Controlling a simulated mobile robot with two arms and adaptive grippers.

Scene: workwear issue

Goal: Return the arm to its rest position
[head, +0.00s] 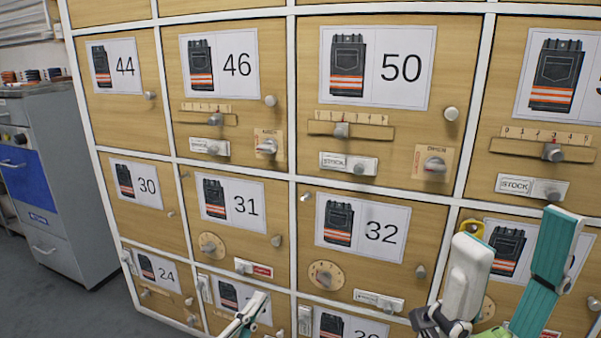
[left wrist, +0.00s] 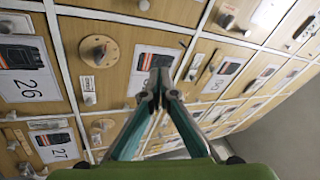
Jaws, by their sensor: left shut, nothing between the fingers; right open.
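In the head view the tip of my left gripper (head: 248,312) shows at the bottom edge, in front of the lowest doors. The left wrist view shows its two teal fingers (left wrist: 160,82) meeting at the tips, shut and empty, in front of the locker wall. My right gripper (head: 510,232) is at the lower right of the head view, with white and teal parts spread apart, open and with nothing seen between them. It covers part of a door. Most of both arms is outside the head view.
A wall of wooden locker doors (head: 370,160) with numbered trouser pictures, knobs, dials, sliders and stock labels fills most of the head view. A grey cabinet with a blue panel (head: 25,180) stands at the left. Grey floor (head: 70,300) is clear at the lower left.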

